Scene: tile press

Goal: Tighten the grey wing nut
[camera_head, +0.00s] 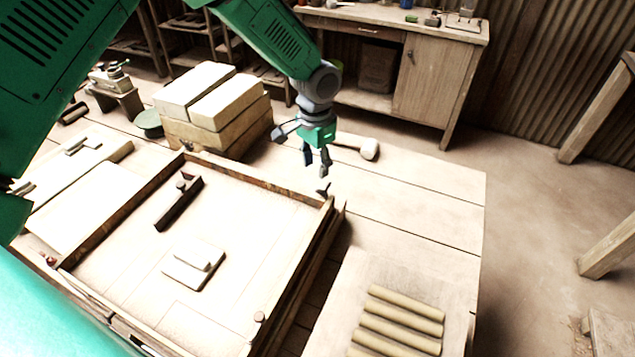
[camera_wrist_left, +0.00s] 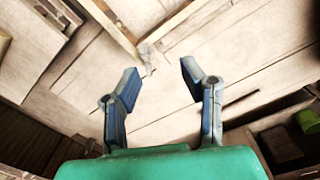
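The grey wing nut (camera_head: 323,188) sits at the far right corner of the wooden frame (camera_head: 333,213). In the left wrist view a small grey piece (camera_wrist_left: 149,58) at the frame's corner looks like the same nut, but its wings are hard to make out. My left gripper (camera_head: 316,168) hangs fingers down just above the nut, apart from it. In the left wrist view the gripper (camera_wrist_left: 160,74) is open, with nothing between its blue-grey fingers, and the corner lies beyond the gap. My right gripper is in neither view.
Inside the frame lie a dark bar (camera_head: 178,203) and a pale float-like block (camera_head: 194,264). A mallet (camera_head: 366,147) lies behind my gripper, with stacked blocks (camera_head: 213,106) to its left. Clay rolls (camera_head: 398,322) lie on a board at front right. The table (camera_head: 440,190) is clear at right.

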